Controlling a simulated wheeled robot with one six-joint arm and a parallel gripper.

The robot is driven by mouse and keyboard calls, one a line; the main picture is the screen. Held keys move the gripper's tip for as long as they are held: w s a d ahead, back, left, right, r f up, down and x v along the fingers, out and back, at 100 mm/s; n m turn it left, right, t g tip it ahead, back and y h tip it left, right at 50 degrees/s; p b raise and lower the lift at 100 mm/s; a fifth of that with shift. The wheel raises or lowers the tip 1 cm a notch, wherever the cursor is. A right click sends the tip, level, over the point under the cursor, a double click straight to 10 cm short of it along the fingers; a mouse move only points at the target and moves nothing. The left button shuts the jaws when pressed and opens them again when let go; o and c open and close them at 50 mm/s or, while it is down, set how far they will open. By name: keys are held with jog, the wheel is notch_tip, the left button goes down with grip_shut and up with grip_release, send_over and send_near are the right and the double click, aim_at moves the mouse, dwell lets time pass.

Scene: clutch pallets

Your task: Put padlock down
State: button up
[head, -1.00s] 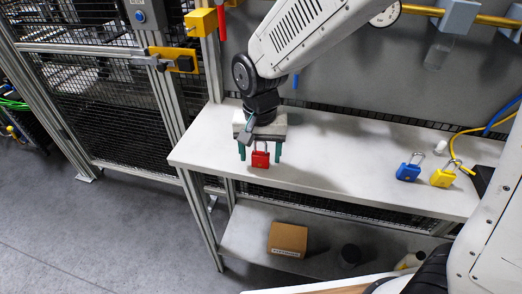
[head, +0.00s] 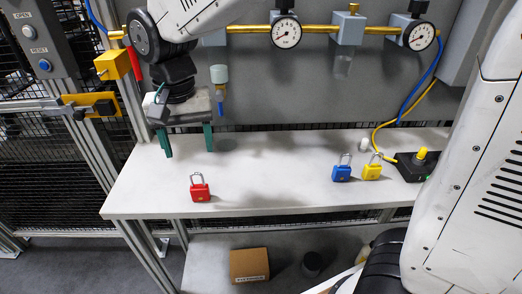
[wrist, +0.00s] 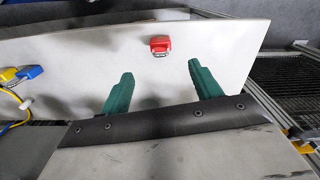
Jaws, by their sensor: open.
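The red padlock (head: 200,190) stands on the white bench top (head: 262,198), near its front edge at the left end, with its shackle up. It also shows in the wrist view (wrist: 160,45), beyond my fingertips and roughly between them in the picture. My gripper (head: 188,150) is open and empty, with its two green fingers apart. It is behind and slightly left of the red padlock in the head view, clear of it.
A blue padlock (head: 342,173) and a yellow padlock (head: 373,171) stand on the right of the bench. A black box with a yellow button (head: 418,164) is beside them. Gauges and a yellow pipe (head: 335,30) run along the back wall. A cardboard box (head: 249,265) is on the lower shelf.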

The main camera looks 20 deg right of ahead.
jog(key=s+d+r, duration=0.2)
jog(key=s+d, duration=0.1)
jog(key=d, duration=0.3)
jog(key=s+d+r, duration=0.2)
jog(key=s+d, duration=0.1)
jog(key=d, duration=0.3)
jog(key=s+d+f+n+t, duration=0.1)
jog(key=s+d+f+n, duration=0.1)
jog(key=s+d, duration=0.8)
jog(key=s, duration=0.2)
jog(key=shift+s, duration=0.4)
